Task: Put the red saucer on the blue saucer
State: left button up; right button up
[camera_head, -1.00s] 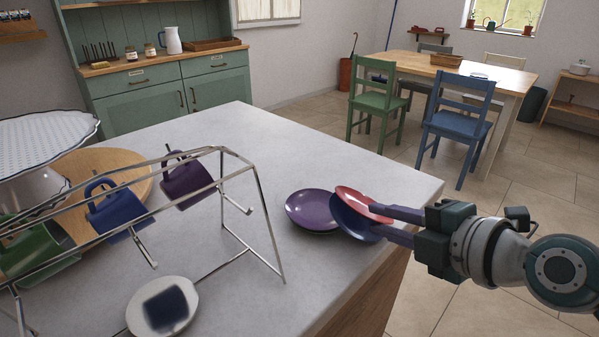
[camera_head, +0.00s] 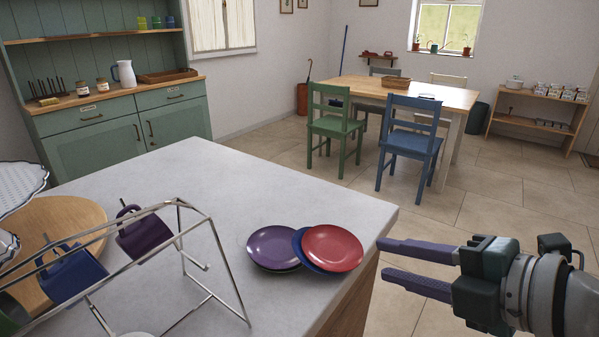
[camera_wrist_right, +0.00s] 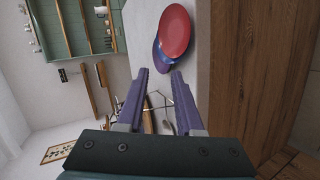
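The red saucer (camera_head: 333,248) lies on top of the blue saucer (camera_head: 299,247), shifted to the right, so only the blue one's left and lower rim shows. The blue saucer's left side meets or overlaps the purple saucer (camera_head: 272,247). The red saucer (camera_wrist_right: 174,31) and part of the blue saucer (camera_wrist_right: 158,58) also show in the right wrist view. My right gripper (camera_head: 382,258) is open and empty, just right of the red saucer and apart from it, beyond the counter edge. My left gripper is not in view.
A metal mug rack (camera_head: 182,243) with a purple mug (camera_head: 141,232) and a blue mug (camera_head: 72,275) stands left of the saucers. The counter (camera_head: 215,180) behind them is clear. Its right edge runs close to the red saucer.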

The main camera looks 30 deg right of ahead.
jog(key=s+a+f+m+g+h, duration=0.1)
jog(key=s+a+m+g, duration=0.8)
jog(key=m, duration=0.7)
jog(key=shift+s+f+m+h, duration=0.3)
jog(key=shift+s, duration=1.6)
